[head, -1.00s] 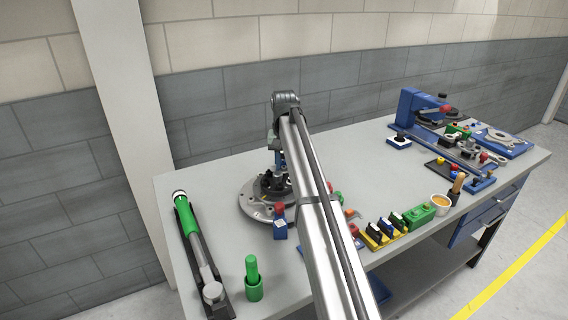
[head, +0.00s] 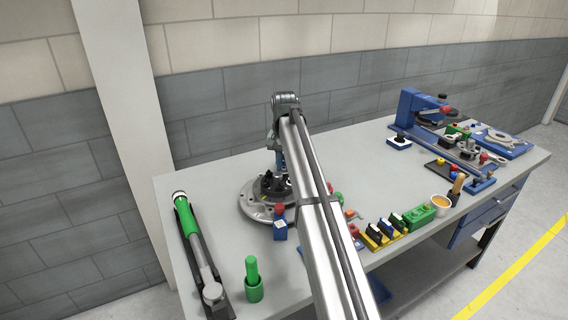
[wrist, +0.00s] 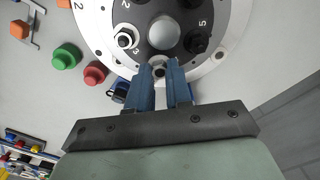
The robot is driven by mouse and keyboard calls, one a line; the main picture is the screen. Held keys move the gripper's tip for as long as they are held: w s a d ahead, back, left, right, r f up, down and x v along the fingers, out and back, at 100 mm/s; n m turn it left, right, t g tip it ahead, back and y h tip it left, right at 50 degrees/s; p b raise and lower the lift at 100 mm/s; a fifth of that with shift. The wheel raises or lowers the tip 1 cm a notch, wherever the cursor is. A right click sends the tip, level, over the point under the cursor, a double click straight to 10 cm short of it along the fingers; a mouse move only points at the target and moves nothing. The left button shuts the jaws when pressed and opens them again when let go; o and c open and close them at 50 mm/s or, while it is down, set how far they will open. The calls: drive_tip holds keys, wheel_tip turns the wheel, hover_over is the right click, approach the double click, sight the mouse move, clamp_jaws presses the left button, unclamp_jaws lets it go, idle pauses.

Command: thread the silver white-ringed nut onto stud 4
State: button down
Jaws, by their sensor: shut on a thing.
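The round chassis fixture (head: 250,206) lies on the bench, a pale metal plate with a dark hub. My gripper (wrist: 162,72) is over the hub's near edge, between the studs by 3 and 5. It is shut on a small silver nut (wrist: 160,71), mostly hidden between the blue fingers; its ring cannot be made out. Stud 4 is hidden beneath the gripper, so contact cannot be told. A white-ringed piece (wrist: 125,39) sits at 3; a dark nut (wrist: 196,42) sits at 5.
A blue block with a red knob (head: 280,222) stands at the plate's near edge. Green (wrist: 66,56) and red (wrist: 94,73) knobs lie left of the fixture in the wrist view.

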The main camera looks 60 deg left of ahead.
drive_tip(key=shift+m, duration=0.7)
drive_tip(key=m, duration=0.2)
drive_tip(key=shift+m, duration=0.4)
drive_tip(key=shift+f+m, duration=0.1)
drive_tip(key=shift+m, duration=0.2)
drive_tip(key=shift+m, duration=1.7)
drive_tip(key=c, duration=1)
unclamp_jaws()
